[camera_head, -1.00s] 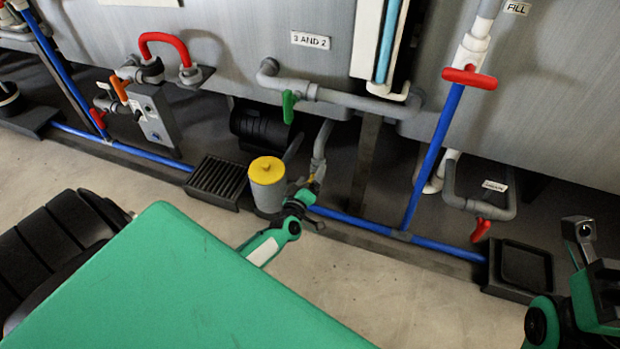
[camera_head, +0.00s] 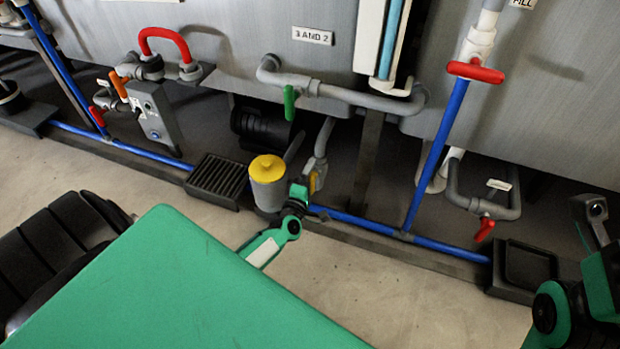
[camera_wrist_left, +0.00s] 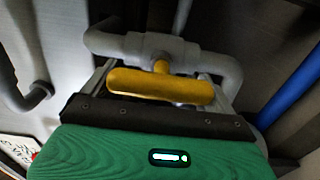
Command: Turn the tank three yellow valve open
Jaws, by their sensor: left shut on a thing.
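The yellow valve handle (camera_head: 313,183) sits on a grey pipe low under the tank, just right of a yellow-capped grey canister. My left gripper (camera_head: 304,188) is at the handle, and its own body partly hides it. In the left wrist view the yellow handle (camera_wrist_left: 160,86) is a rounded bar lying crosswise at the gripper's mouth, with a short yellow stem running to the grey pipe fitting behind. My left gripper (camera_wrist_left: 158,88) is shut on this handle. My right gripper (camera_head: 590,212) is at the right edge, away from the valve; its fingers are unclear.
The canister (camera_head: 267,182) stands close to my left gripper. A green valve handle (camera_head: 289,102) hangs above, and a red one (camera_head: 484,229) sits low at right. A blue pipe (camera_head: 350,218) runs along the floor edge. A black grate (camera_head: 217,177) lies left; the floor in front is clear.

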